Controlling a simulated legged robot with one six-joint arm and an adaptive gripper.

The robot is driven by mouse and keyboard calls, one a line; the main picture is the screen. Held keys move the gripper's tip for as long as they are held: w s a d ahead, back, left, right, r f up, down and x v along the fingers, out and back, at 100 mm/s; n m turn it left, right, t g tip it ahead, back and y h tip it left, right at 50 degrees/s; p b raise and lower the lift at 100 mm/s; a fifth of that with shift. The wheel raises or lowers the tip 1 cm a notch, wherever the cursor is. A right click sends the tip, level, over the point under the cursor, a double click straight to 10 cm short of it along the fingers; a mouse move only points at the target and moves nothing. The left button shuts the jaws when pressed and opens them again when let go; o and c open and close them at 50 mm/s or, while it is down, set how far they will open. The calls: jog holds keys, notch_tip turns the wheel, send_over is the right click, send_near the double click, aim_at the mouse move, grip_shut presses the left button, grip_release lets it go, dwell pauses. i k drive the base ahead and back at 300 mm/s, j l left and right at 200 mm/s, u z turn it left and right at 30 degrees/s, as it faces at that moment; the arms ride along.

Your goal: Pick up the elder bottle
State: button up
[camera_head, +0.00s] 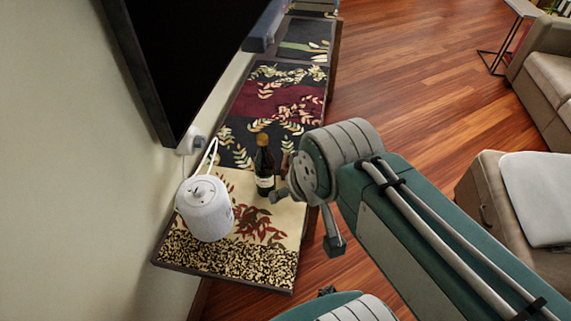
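A dark bottle (264,172) with a gold top and a pale label stands upright on the patterned cabinet top (272,262); I take it to be the elder bottle. My gripper (307,219) is just right of the bottle. Its two fingers are spread wide and nothing shows between them. One finger reaches left, close to the bottle's lower right side; I cannot tell whether it touches. The other finger hangs lower, over the floor beyond the cabinet edge. The bottle's left side is clear of the gripper.
A white rounded kettle-like pot (207,210) with a raised handle stands left of the bottle. A dark television (190,50) hangs above the cabinet along the wall. Wood floor (410,90) is open to the right, with a sofa (548,80) and an ottoman (490,205) beyond.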

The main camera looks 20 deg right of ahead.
aim_at(264, 165)
jog(key=j+z, duration=0.4)
jog(key=k+j+z, duration=0.1)
jog(key=j+z, duration=0.25)
jog(key=j, duration=0.25)
jog(key=k+j+z, duration=0.15)
jog(key=j+z, duration=0.25)
jog(key=j, duration=0.15)
